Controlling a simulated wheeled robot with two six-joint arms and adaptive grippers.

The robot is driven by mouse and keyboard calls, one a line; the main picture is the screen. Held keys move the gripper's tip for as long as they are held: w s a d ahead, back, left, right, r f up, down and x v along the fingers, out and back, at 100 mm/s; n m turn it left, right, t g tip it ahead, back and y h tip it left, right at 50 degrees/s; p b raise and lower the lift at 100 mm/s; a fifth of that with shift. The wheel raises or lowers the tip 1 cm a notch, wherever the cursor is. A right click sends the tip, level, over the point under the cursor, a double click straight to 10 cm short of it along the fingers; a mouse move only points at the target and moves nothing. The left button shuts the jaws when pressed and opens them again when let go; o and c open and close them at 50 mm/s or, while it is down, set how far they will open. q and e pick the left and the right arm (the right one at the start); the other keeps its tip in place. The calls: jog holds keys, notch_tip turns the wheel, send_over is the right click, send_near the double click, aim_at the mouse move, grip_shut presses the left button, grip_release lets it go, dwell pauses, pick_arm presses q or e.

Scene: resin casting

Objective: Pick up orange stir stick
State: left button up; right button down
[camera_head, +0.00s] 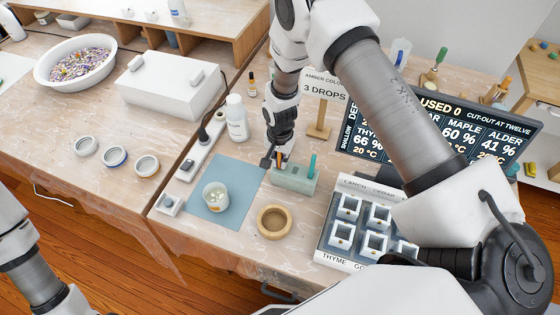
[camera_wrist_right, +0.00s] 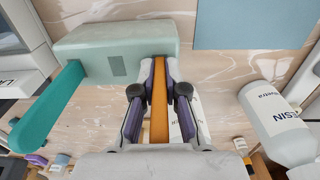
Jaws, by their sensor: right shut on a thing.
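The orange stir stick (camera_wrist_right: 159,105) stands between the two fingers of my right gripper (camera_wrist_right: 160,95) in the right wrist view, and the fingers are shut on it. Its far end meets the pale green holder block (camera_wrist_right: 95,45); I cannot tell how deep it sits in it. In the head view my right gripper (camera_head: 276,160) is at the left end of the holder block (camera_head: 300,181), and little of the orange stick (camera_head: 281,157) shows. A teal stick (camera_head: 311,166) stands at the block's right end. My left gripper is outside the head view; only part of its arm shows at lower left.
A blue mat (camera_head: 232,172) with a clear cup (camera_head: 215,196) lies left of the block. A wooden ring (camera_head: 274,222) is in front. A mould tray (camera_head: 338,259) and a dark display board (camera_head: 440,135) stand right. A white resin bottle (camera_head: 237,120) stands behind the mat.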

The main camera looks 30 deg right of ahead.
jog(key=shift+r, duration=0.1)
jog(key=shift+w+r, duration=0.1)
jog(key=shift+r, duration=0.15)
notch_tip(320, 180, up, 8)
jog(key=shift+r+b, duration=0.1)
jog(key=shift+b, duration=1.1)
jog(key=shift+r, duration=0.55)
